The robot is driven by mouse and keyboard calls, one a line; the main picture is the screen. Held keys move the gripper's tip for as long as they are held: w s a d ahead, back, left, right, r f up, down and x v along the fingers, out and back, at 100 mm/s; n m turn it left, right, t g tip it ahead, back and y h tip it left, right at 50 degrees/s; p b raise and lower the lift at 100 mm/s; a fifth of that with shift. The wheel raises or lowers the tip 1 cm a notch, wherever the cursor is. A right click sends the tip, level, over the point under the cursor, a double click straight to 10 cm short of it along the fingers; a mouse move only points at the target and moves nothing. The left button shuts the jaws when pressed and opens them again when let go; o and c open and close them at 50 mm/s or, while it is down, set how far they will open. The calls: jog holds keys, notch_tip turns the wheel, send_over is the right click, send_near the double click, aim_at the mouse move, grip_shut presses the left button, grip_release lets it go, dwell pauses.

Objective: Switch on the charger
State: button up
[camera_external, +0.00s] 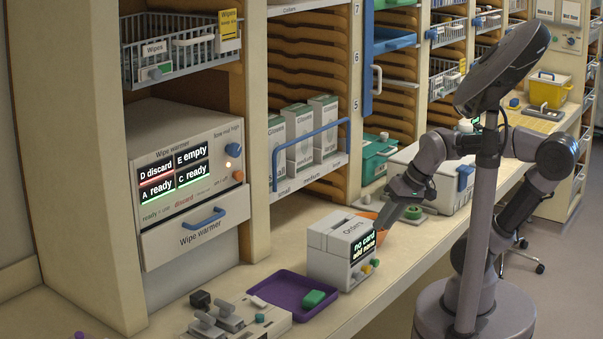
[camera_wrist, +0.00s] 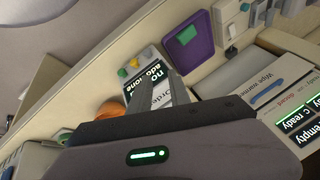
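No label reading charger is legible. A pale unit with grey handled blocks (camera_external: 229,318) and small coloured buttons stands at the front left of the counter, partly cut off by the frame, and may be the charger. Part of it seems to show at the top right of the wrist view (camera_wrist: 246,14). My gripper (camera_external: 384,222) is beside the right side of the Orders box (camera_external: 326,240), well away from that unit.
The Orders box display reads "no card". A purple tray (camera_external: 277,289) with a green block (camera_external: 313,298) lies between it and the front-left unit. An orange bowl (camera_external: 370,216) is behind my gripper. The wipe warmer (camera_external: 195,185) stands at the back left.

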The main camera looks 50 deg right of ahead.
jog(key=shift+n+g, duration=0.7)
jog(key=shift+g, duration=0.1)
jog(key=w+a+r+p, duration=0.1)
jog(key=w+a, duration=0.1)
jog(key=w+a+r+p, duration=0.1)
jog(key=w+r, duration=0.1)
jog(key=w, duration=0.1)
jog(key=w+a+r+p, duration=0.2)
jog(key=w, duration=0.1)
jog(key=shift+a+r, duration=0.2)
jog(key=shift+a, duration=0.15)
grip_shut()
jog(key=w+a+f+n+p, duration=0.1)
jog(key=w+a+f+p, duration=0.1)
jog(key=a, duration=0.5)
jog(key=w+a+f+g+h+p, duration=0.1)
jog(key=w+a, duration=0.3)
jog(key=a, duration=0.4)
jog(key=w+a+f+n+h+p, duration=0.1)
jog(key=w+a+f+p, duration=0.1)
jog(key=a, duration=0.5)
jog(key=shift+w+a+f+n+p, duration=0.3)
jog(key=shift+w+f+p, duration=0.1)
jog(key=shift+w+p, duration=0.25)
